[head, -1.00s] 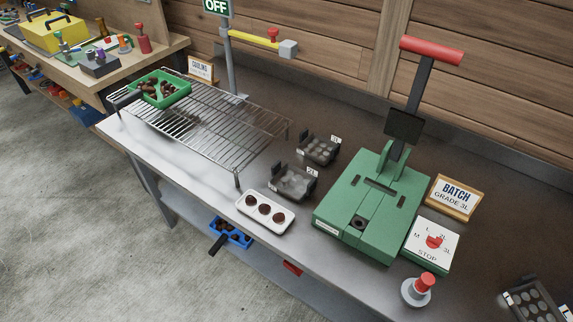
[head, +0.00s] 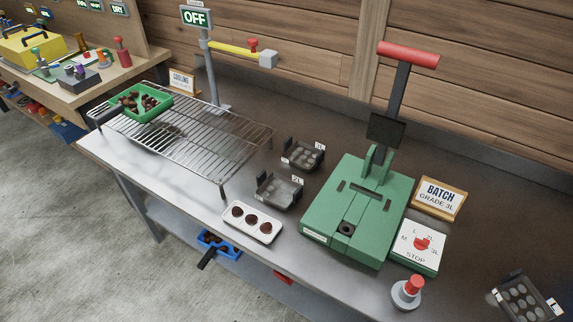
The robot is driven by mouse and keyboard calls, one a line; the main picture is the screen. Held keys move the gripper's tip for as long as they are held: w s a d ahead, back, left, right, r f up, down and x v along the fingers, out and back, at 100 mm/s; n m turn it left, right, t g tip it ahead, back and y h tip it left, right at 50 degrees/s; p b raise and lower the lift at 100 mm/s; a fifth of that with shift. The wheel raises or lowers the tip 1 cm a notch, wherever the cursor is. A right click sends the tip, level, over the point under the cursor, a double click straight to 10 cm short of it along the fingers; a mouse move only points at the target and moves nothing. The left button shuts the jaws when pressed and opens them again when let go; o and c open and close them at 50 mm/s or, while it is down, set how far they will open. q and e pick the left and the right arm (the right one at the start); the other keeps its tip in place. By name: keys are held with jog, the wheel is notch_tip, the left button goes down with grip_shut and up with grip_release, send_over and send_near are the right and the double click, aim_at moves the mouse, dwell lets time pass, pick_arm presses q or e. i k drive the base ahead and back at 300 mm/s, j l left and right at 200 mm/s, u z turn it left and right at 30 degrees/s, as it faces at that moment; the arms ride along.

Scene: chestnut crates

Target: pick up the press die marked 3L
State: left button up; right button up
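Three dark press dies with upright side plates and small white tags lie on the metal bench. One die (head: 526,299) is at the lower right, apart from the press; its tag (head: 556,306) is too small to read surely. A second die (head: 279,190) left of the green press has a tag that seems to read 2L. A third die (head: 302,155) sits just behind it, its tag not clearly legible. Neither of my grippers shows in the head view.
The green press (head: 357,215) with a red-handled lever stands mid-bench. Around it are a "BATCH GRADE 3L" sign (head: 439,195), a dial box (head: 419,246), a red-topped button (head: 408,291), a white tray (head: 252,223) and a wire rack (head: 188,135).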

aim_at(306, 156)
jog(key=i+j+z, duration=0.15)
jog(key=j+z, duration=0.7)
jog(key=z, duration=0.15)
jog(key=j+z, duration=0.5)
